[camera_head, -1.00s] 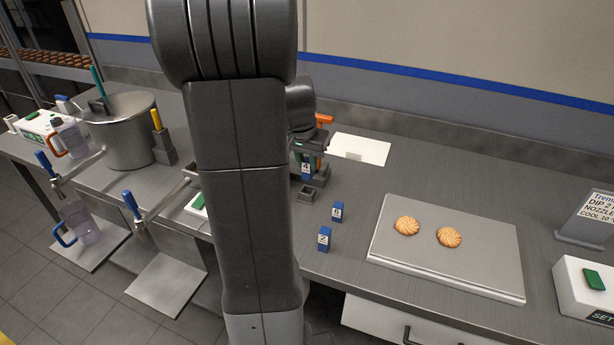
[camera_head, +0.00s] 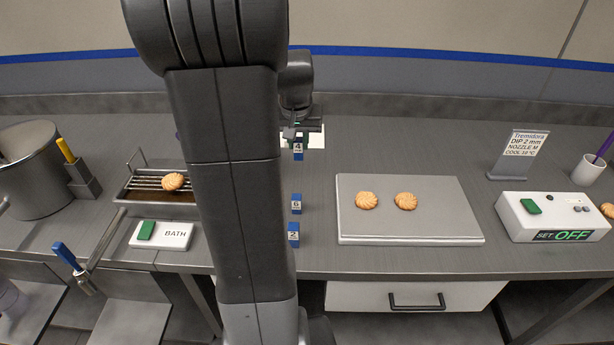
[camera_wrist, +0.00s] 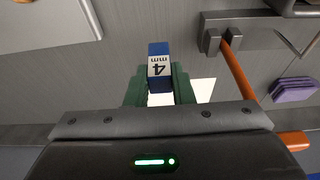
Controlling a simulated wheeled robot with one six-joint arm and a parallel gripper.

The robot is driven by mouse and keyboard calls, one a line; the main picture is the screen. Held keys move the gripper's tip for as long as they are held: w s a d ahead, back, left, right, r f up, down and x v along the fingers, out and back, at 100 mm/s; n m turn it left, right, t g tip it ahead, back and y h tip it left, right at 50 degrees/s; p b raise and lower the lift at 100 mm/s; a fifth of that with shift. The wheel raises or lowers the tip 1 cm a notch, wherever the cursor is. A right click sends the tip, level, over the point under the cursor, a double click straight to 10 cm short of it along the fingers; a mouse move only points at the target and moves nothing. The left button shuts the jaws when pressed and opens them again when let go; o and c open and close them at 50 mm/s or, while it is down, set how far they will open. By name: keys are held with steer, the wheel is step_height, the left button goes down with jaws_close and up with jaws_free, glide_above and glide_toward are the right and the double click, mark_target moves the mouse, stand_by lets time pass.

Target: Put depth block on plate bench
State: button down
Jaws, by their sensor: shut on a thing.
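The blue block labelled 4 mm (camera_wrist: 158,50) is between the green fingers of my gripper (camera_wrist: 159,80) in the wrist view. My gripper is shut on it. In the head view the block (camera_head: 298,151) shows just beyond my arm, with my gripper (camera_head: 292,134) partly hidden above it. Two other blue blocks, labelled 6 (camera_head: 296,204) and 2 (camera_head: 293,234), stand on the grey bench (camera_head: 320,262). A grey plate (camera_head: 440,222) with two biscuits (camera_head: 386,201) lies on the bench to their right.
A white control box (camera_head: 550,218) reading OFF and a sign (camera_head: 520,155) stand to the right. A bath rack with a biscuit (camera_head: 173,181) and a pot (camera_head: 35,170) are left. The wrist view shows an orange-handled tool (camera_wrist: 240,70). Bench behind the plate is clear.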

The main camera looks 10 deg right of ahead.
step_height(320, 180, down, 9)
steer(key=shift+r, duration=0.15)
stand_by(0.4)
steer(key=shift+f, duration=0.25)
steer(key=c, duration=1.3)
jaws_free()
steer(key=shift+r, duration=0.1)
steer(key=shift+o, duration=0.2)
steer(key=shift+r, duration=0.6)
steer(key=v, duration=1.1)
steer(key=shift+o, duration=0.3)
steer(key=shift+s, duration=0.15)
